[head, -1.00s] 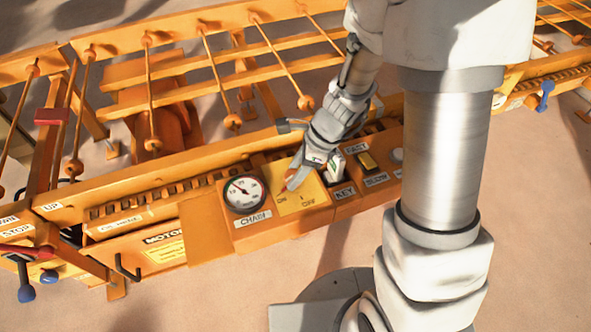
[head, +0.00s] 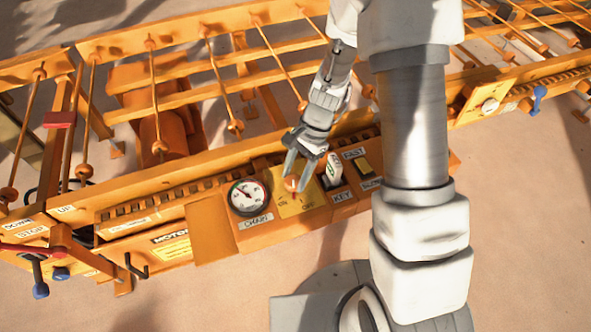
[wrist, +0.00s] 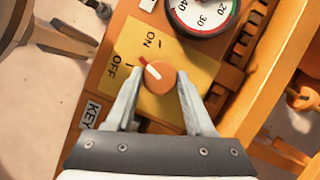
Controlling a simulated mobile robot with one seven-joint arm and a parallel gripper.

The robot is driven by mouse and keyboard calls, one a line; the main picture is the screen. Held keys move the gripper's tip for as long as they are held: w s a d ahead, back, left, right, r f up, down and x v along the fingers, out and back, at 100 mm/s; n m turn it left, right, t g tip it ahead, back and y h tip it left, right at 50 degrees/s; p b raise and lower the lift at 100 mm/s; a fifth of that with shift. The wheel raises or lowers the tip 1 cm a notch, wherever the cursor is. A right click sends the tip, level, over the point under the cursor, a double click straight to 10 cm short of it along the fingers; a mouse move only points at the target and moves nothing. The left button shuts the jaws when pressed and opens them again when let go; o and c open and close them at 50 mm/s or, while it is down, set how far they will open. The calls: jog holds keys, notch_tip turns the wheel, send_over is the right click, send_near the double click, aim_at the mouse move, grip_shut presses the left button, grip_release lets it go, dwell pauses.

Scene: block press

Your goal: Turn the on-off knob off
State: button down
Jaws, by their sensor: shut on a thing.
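The on-off knob (head: 291,184) is a round orange dial on a yellow plate (head: 297,204) marked ON and OFF. In the wrist view the knob (wrist: 158,80) lies between my fingertips, and its white and red pointer aims between the ON and OFF labels. My gripper (head: 295,182) reaches down onto the knob from above and behind. In the wrist view my gripper (wrist: 160,74) has one finger on each side of the knob, shut on it. The fingers hide part of the plate's edges.
The CHAIN gauge (head: 248,197) sits just left of the plate. Orange rails with rods fill the back. Red and blue levers (head: 38,270) are at far left.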

jog(key=n+g+h+p, duration=0.1)
jog(key=n+p, duration=0.1)
jog(key=n, duration=0.2)
jog(key=shift+a+n, duration=0.1)
jog(key=shift+n, duration=0.2)
dwell(0.3)
jog(key=shift+c, duration=1.3)
grip_release()
jog(key=shift+w, duration=0.1)
jog(key=p+v, duration=0.4)
jog(key=v, duration=1.3)
jog(key=shift+w+a+r, duration=0.15)
jog(key=shift+a+r, duration=0.1)
jog(key=shift+a, duration=0.05)
jog(key=shift+h, duration=0.3)
